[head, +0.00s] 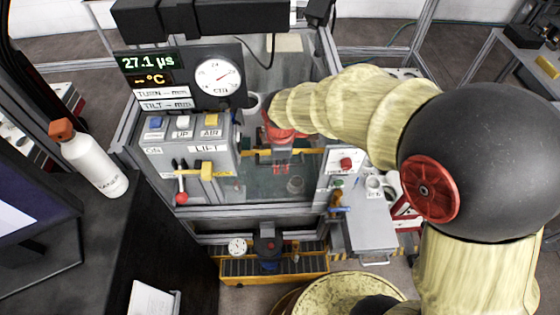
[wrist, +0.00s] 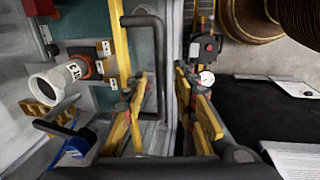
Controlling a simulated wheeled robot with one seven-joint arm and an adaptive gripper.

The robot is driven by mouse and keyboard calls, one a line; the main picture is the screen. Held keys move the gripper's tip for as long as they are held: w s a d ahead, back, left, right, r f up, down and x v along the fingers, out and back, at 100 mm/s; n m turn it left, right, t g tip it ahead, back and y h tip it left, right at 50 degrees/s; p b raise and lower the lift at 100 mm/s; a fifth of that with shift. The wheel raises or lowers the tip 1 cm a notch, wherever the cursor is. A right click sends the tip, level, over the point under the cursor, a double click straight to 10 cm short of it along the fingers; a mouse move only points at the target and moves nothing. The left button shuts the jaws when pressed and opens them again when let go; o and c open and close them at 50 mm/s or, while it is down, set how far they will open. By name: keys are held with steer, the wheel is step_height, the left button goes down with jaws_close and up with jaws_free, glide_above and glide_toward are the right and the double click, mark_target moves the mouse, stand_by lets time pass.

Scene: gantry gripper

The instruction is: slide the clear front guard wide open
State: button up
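The clear front guard (head: 255,188) covers the front of the machine, with a yellow strip (head: 308,152) across it. I cannot tell how far along its track it stands. In the wrist view a dark bar handle (wrist: 158,65) runs up the picture beside the yellow strip (wrist: 121,45). My gripper (head: 280,168) is in front of the guard, partly hidden by my arm. In the wrist view my gripper (wrist: 162,90) has its yellow fingers apart, with nothing clasped. The handle shows in the gap between them; I cannot tell if they touch it.
A control panel (head: 185,150) with a red-knobbed lever (head: 181,197) is left of the guard. A yellow tray (head: 300,262) lies below it. A grey cart (head: 368,228) is at right. A white bottle (head: 92,165) stands on the dark counter (head: 135,240) at left.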

jaws_close()
stand_by(0.9)
